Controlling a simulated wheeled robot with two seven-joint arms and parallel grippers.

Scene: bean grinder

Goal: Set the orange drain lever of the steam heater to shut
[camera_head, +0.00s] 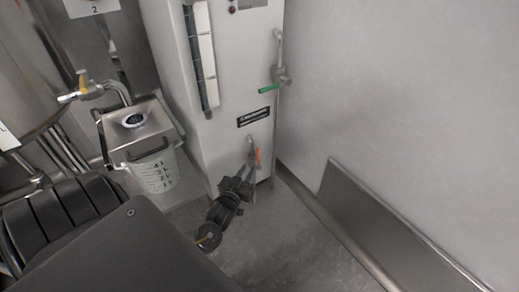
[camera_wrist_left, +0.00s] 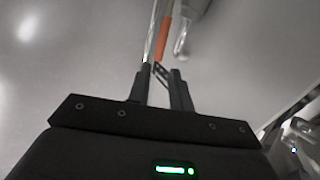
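The steam heater (camera_head: 220,85) is a tall pale cabinet against the grey wall. Its orange drain lever (camera_head: 258,158) is low on the front, beside a thin metal pipe. In the left wrist view the orange lever (camera_wrist_left: 162,38) lies nearly in line with the pipe, just beyond the fingertips. My left gripper (camera_head: 250,172) is just below the lever, close to the cabinet front. In the wrist view the left gripper's fingers (camera_wrist_left: 160,75) are apart, with the thin pipe showing between them. I cannot tell whether they touch the lever or pipe. My right gripper is out of view.
A green lever (camera_head: 269,88) sits higher on the heater's front. A metal panel (camera_head: 400,225) lines the right wall. The floor (camera_head: 290,240) between them looks clear.

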